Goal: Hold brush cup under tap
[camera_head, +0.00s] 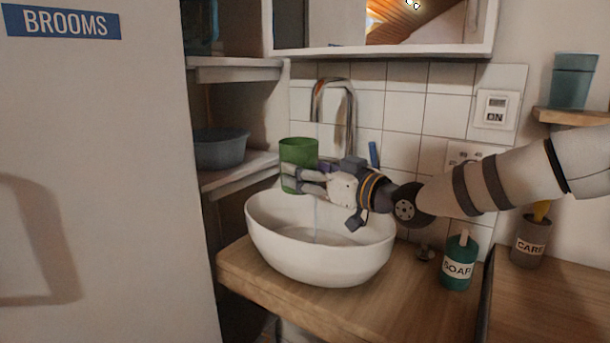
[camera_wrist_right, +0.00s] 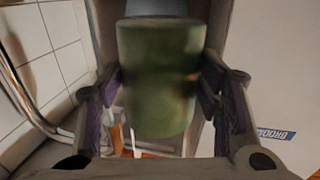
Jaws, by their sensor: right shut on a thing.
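The green brush cup (camera_head: 298,152) is upright above the back left of the white basin (camera_head: 270,236). My right gripper (camera_head: 306,178) comes in from the right and is shut on the cup; the wrist view shows the cup (camera_wrist_right: 158,75) between its two fingers. The metal tap (camera_head: 350,105) arches above the basin, with its spout end just right of the cup. A thin pale vertical streak, apparently water, runs below the spout beside the cup. The cup's inside is hidden. My left gripper is not in view.
A teal soap bottle (camera_head: 459,262) stands on the wooden counter (camera_head: 375,310), right of the basin. A grey-blue bowl (camera_head: 220,148) sits on the left shelf. A blue stick (camera_head: 373,154) shows behind my wrist. A dark cup labelled CARE (camera_head: 530,243) stands far right.

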